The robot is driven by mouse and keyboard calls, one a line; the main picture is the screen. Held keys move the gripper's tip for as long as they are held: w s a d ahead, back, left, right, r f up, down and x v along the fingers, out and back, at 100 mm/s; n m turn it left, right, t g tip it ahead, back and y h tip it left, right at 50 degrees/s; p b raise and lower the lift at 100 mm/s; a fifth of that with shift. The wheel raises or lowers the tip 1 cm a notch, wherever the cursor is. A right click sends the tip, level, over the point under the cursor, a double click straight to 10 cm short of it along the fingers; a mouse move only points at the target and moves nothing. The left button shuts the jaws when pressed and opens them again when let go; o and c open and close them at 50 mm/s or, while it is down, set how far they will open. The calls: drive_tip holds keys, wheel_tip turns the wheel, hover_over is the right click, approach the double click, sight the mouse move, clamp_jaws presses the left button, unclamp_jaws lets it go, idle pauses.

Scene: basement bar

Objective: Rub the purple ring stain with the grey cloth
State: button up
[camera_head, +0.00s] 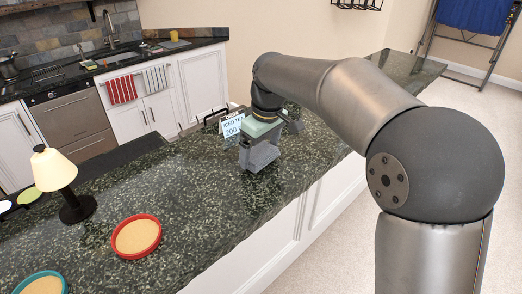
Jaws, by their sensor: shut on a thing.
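My gripper (259,160) is low over the dark green speckled counter (205,185), at the middle of the view, pointing down. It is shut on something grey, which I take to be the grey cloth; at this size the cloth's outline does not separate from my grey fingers. The fingertips look to be at or just above the counter top. I cannot make out the purple ring stain; it may be hidden under or behind my gripper.
An "ICED TEA 200" sign (232,126) stands close to my gripper's left. A lamp (65,184), a red-rimmed round dish (137,237) and a teal-rimmed one (42,284) are at left. The counter between dish and gripper is clear. Its front edge drops to the floor.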

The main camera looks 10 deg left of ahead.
drive_tip(key=shift+w+d+r+p, duration=0.1)
drive_tip(key=shift+d+r+p, duration=0.15)
drive_tip(key=shift+r, duration=0.45)
drive_tip(key=shift+a+r+p, duration=0.1)
drive_tip(key=shift+r+p, duration=2)
drive_tip(key=shift+r, duration=0.3)
